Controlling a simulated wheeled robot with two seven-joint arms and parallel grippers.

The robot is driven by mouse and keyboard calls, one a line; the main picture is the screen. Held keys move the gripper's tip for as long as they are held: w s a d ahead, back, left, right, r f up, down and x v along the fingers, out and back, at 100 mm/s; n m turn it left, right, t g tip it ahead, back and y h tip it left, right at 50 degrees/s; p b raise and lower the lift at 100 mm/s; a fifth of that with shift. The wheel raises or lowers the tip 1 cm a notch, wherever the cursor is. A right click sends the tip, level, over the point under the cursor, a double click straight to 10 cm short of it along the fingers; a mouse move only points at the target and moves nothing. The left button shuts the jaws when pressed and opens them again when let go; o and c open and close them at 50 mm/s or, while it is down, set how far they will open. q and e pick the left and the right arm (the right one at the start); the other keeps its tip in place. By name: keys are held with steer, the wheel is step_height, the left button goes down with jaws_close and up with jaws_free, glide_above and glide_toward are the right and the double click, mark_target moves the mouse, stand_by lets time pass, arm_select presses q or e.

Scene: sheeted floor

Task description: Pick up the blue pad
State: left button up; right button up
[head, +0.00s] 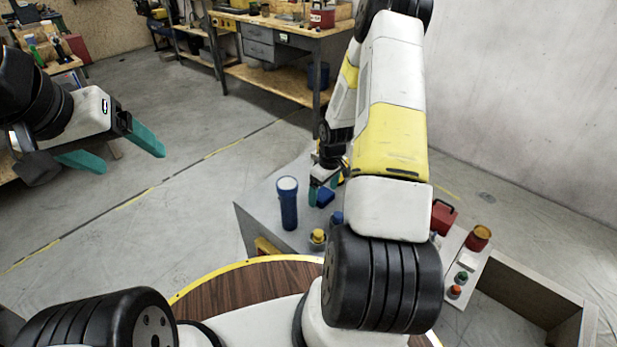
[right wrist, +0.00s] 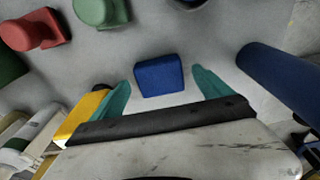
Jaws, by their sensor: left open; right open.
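The blue pad (head: 326,198) lies on the grey work surface (head: 262,222), just right of a blue flashlight. In the right wrist view the pad (right wrist: 158,76) shows between the two teal fingers of my right gripper (right wrist: 163,84), with a gap on each side, smaller on the left. My right gripper (head: 324,187) is open, pointing down at the pad; its height over the surface is hard to tell. Part of it is hidden behind my right arm in the head view. My left gripper (head: 122,158) is open and empty, far to the left, over the floor.
The blue flashlight (head: 288,205) stands upright close to the right gripper. A yellow-topped knob (head: 318,237) sits in front. A red case (head: 443,216), an orange-red jar (head: 478,237) and small green and red buttons (head: 456,290) are at right. A workbench (head: 280,45) stands behind.

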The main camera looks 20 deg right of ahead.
mark_target(323, 194)
steer(key=shift+w+f, duration=0.1)
steer(key=shift+f, duration=0.6)
steer(key=c, duration=1.5)
steer(key=shift+o, duration=0.2)
step_height(323, 194, up, 10)
